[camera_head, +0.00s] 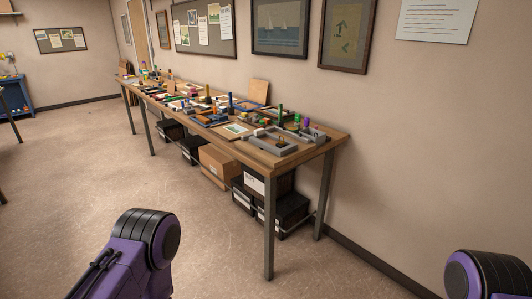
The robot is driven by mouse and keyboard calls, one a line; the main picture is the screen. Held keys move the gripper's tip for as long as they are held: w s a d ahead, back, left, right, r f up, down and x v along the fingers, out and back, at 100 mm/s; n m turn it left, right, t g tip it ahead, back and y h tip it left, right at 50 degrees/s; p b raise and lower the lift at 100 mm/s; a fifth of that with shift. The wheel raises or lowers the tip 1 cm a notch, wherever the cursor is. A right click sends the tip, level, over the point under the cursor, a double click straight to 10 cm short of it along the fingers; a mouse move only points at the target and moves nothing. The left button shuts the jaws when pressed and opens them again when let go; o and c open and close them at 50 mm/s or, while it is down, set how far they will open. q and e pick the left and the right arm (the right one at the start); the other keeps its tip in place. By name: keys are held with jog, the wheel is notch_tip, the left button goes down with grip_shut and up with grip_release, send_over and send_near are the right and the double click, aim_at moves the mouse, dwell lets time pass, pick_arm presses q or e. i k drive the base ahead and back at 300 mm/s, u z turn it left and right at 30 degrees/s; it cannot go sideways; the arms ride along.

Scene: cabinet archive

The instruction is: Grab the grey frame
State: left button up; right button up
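A grey frame (282,153), a low open rectangular shape, lies flat on the near right end of the long wooden table (318,152). Another grey piece with low walls (316,136) sits just behind it, close to the table's right edge. I cannot tell from here whether the two are joined. Purple and black parts of my own arms show at the bottom left and bottom right corner. Neither of my grippers is in view, and nothing of mine is near the table top.
Many small coloured parts and trays crowd the table towards its far end. A cardboard box (219,165) and black boxes (289,211) stand under the table. Metal table legs (269,230) rise at the near end. The floor (70,165) left of the table is clear.

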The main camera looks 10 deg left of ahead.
aim_at(268, 141)
jog(key=u, duration=0.55)
jog(key=i, duration=0.45)
jog(key=u, duration=0.65)
jog(key=i, duration=0.85)
jog(key=z, duration=0.45)
jog(key=i, duration=0.7)
jog(key=z, duration=0.75)
